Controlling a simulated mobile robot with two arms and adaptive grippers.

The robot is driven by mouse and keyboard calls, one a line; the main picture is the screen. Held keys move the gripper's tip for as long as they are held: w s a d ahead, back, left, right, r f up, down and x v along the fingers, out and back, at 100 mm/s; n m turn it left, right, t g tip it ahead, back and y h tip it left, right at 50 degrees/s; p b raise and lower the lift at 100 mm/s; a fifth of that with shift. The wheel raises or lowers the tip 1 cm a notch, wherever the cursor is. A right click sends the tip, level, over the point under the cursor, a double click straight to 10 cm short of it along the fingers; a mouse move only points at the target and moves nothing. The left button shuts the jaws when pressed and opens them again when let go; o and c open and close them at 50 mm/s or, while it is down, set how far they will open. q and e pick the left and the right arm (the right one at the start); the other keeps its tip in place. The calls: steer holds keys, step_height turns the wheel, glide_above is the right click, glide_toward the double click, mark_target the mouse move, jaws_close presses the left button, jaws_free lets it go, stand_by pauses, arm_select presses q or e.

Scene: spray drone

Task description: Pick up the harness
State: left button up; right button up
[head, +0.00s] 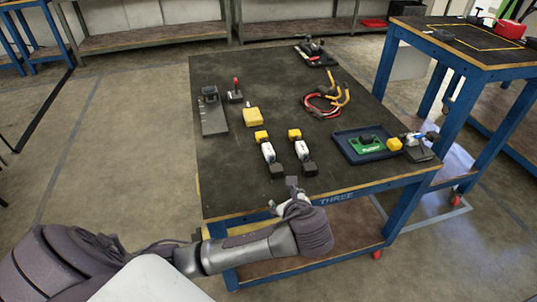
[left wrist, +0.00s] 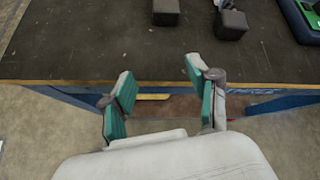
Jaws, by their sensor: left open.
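The harness (head: 326,100) is a bundle of red, black and yellow-orange cables, loosely looped on the dark table top, right of the middle in the head view. It does not show in the left wrist view. My left gripper (head: 291,190) is at the table's near edge, well short of the harness. In the left wrist view my left gripper (left wrist: 158,84) has its two green-padded fingers spread, with nothing between them. My right gripper is not in view.
Two white-and-yellow devices (head: 268,153) (head: 302,152) stand between my left gripper and the harness. A blue tray (head: 350,152) with a green part (head: 367,144) lies at right. A yellow block (head: 252,117) lies left of the harness. The table's near left is clear.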

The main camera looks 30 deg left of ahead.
arm_select(q)
steer(key=w+a+r+m+y, duration=0.1)
steer(key=w+a+r+m, duration=0.1)
steer(key=r, duration=0.1)
steer(key=w+a+r+m+y, duration=0.1)
steer(key=w, duration=0.1)
steer(key=shift+r+t+y, duration=0.3)
steer(key=shift+r+t, duration=0.05)
steer(key=shift+t, duration=0.05)
steer(key=b, duration=0.2)
glide_toward(271, 157)
steer(key=shift+m, duration=0.3)
steer(key=x, duration=0.4)
steer(key=shift+w+a, duration=0.15)
steer(key=shift+a, duration=0.05)
steer(key=b+x, duration=0.2)
steer(key=x, duration=0.3)
steer(key=shift+d+f, duration=0.1)
steer(key=shift+f, duration=0.1)
steer(key=shift+w+a, duration=0.15)
steer(key=shift+a, duration=0.05)
jaws_close()
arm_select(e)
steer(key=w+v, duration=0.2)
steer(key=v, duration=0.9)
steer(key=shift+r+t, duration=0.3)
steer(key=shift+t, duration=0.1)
